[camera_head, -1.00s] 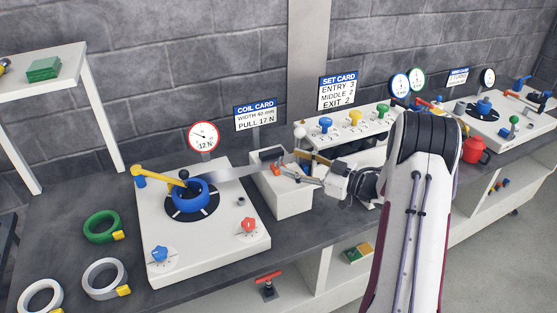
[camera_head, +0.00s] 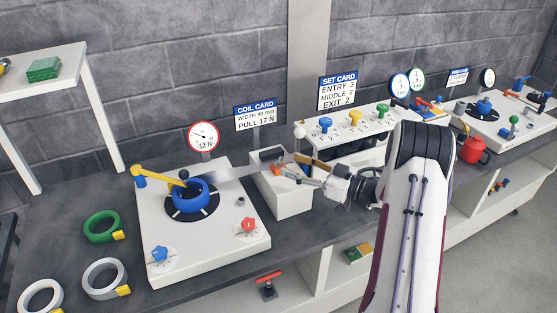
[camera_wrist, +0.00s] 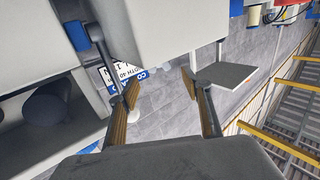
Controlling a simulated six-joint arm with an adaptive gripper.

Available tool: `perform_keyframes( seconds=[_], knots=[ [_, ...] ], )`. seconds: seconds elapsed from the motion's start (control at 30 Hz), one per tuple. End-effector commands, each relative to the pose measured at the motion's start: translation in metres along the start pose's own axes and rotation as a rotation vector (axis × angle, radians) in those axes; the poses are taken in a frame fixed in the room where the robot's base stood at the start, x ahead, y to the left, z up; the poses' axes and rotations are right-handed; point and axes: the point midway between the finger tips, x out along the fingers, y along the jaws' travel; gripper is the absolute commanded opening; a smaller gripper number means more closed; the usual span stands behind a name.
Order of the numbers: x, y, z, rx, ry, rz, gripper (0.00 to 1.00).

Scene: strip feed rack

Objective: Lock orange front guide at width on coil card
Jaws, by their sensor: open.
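The coil card (camera_head: 256,117) on the wall reads width 40 mm and pull 17 N. A white guide block (camera_head: 284,197) stands below it, with a metal strip (camera_head: 235,171) running to it from the blue coil hub (camera_head: 190,196). A small orange part (camera_head: 276,168), seemingly the front guide, shows at the block's top, partly hidden. My gripper (camera_head: 297,172) is open beside the block's top; I cannot tell whether it touches anything. In the wrist view its fingers (camera_wrist: 160,88) are apart with nothing clearly between them, and the coil card (camera_wrist: 122,76) shows upside down beyond.
A yellow arm (camera_head: 158,177) reaches over the hub, beside a dial (camera_head: 203,137) marked 12 N. Blue (camera_head: 160,254) and red (camera_head: 249,225) knobs stand on the left plate. A roller unit (camera_head: 350,133) with blue, yellow and green knobs stands behind my arm. Loose coils lie left.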

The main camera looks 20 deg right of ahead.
Motion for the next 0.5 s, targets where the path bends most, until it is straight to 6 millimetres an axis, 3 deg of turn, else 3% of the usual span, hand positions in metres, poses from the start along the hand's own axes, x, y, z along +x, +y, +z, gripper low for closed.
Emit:
perform_keyframes(
  seconds=[0.5],
  knots=[
    [0.055, -0.001, 0.0, 0.0, 0.001, -0.002, 0.49]
  ],
)
